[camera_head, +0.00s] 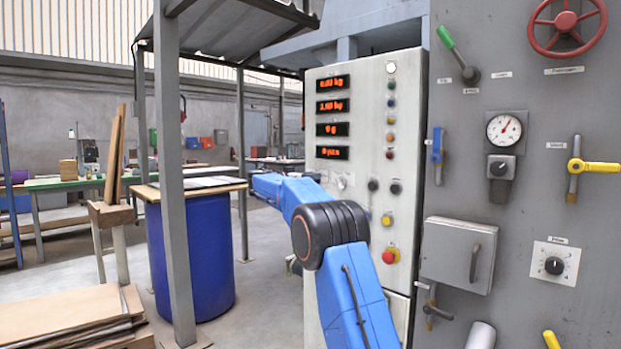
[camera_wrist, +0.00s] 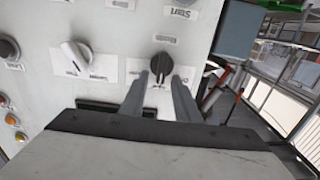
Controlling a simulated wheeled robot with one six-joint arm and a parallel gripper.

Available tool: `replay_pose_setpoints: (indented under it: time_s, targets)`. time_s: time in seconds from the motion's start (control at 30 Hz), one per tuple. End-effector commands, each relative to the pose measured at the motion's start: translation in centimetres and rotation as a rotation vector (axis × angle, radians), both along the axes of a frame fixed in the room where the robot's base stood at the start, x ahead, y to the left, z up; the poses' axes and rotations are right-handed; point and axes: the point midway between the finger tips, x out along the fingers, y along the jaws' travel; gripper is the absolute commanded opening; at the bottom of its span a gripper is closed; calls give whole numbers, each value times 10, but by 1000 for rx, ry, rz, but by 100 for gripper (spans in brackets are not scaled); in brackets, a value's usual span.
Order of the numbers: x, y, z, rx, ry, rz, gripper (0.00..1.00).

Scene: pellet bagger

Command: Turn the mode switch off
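In the wrist view a black rotary switch (camera_wrist: 162,64) sits on a white label plate on the pale panel. A second switch with a white handle (camera_wrist: 75,54) stands to its left on another plate. The label text is too small to tell which is the mode switch. My gripper (camera_wrist: 160,78) is open, its two fingers pointing at the panel on either side of the black switch. I cannot tell whether they touch it. In the head view the white-handled switch (camera_head: 343,182) shows on the control panel (camera_head: 347,75), while my arm hides the panel's lower left.
A red emergency button (camera_head: 390,256) and dark knobs (camera_head: 373,185) are on the same panel. A grey cabinet with valves and a gauge (camera_head: 504,129) stands at right. A blue drum (camera_head: 208,250) and a steel post (camera_head: 171,170) stand left of my arm.

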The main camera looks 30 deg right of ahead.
Motion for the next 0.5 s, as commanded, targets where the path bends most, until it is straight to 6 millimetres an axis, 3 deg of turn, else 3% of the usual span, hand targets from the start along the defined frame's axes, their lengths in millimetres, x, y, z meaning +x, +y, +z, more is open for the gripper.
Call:
replay_pose_setpoints:
  time_s: [0.07, 0.2, 0.5]
  targets:
    - [0, 0, 0, 0, 0, 0, 29]
    - [0, 0, 0, 0, 0, 0, 2]
    - [0, 0, 0, -8, 23, 0, 1]
